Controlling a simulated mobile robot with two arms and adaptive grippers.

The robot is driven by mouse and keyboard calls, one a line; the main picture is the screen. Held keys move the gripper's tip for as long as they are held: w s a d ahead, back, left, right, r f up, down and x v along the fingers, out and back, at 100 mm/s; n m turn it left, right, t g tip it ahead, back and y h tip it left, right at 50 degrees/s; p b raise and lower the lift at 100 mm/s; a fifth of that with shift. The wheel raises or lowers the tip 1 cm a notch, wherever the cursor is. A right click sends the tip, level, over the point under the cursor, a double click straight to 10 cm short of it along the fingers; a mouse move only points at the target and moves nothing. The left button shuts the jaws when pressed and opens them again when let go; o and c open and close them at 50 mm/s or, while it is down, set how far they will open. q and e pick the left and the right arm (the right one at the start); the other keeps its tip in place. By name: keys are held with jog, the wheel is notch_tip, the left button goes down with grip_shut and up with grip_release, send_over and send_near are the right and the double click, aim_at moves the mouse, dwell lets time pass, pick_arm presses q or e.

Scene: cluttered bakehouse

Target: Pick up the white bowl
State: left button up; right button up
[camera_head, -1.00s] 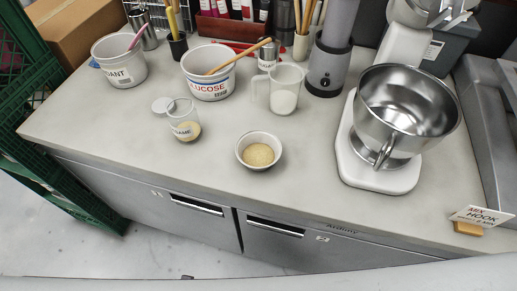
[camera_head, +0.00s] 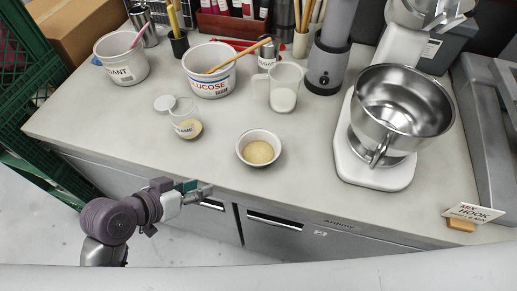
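The white bowl (camera_head: 244,151) stands upright on the counter near its front edge and holds a pale tan, grainy filling. My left gripper (camera_head: 204,191) has come in from the lower left, in front of the counter's front edge. It is to the left of and nearer than the bowl, and apart from it. Its fingers point right, and I cannot make out whether they are open or shut. My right gripper is not in view.
A small glass jar (camera_head: 186,124), a clear jug (camera_head: 285,88) and a glucose tub (camera_head: 209,79) stand behind the bowl. A mixer with a steel bowl (camera_head: 402,104) is on the right. The counter (camera_head: 310,165) is clear between bowl and mixer.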

pick_arm(q)
jog(key=w+r+h, duration=0.1)
jog(key=r, duration=0.1)
jog(key=w+d+r+t+h, duration=0.1)
jog(key=r, duration=0.1)
jog(key=w+r+h, duration=0.1)
jog(key=r, duration=0.1)
jog(key=shift+w+d+r+m+t, duration=0.2)
jog(key=shift+w+d+m+t, duration=0.05)
jog(key=shift+d+m+t, duration=0.1)
jog(key=shift+w+d+r, duration=0.2)
jog(key=shift+w, duration=0.1)
jog(key=p, duration=0.2)
send_near(250, 134)
jog(key=shift+x, duration=1.15)
jog(key=shift+w+d+f, duration=0.25)
jog(key=shift+w+d, duration=0.05)
jog(key=shift+d, duration=0.15)
jog(key=p+x, duration=0.1)
jog(key=x, duration=0.2)
jog(key=shift+w+d+f, duration=0.1)
jog(key=shift+w+d, duration=0.05)
jog(key=shift+w, duration=0.15)
jog(key=shift+w+d+f, duration=0.2)
jog(key=shift+d, duration=0.05)
jog(key=shift+a, duration=0.1)
grip_shut()
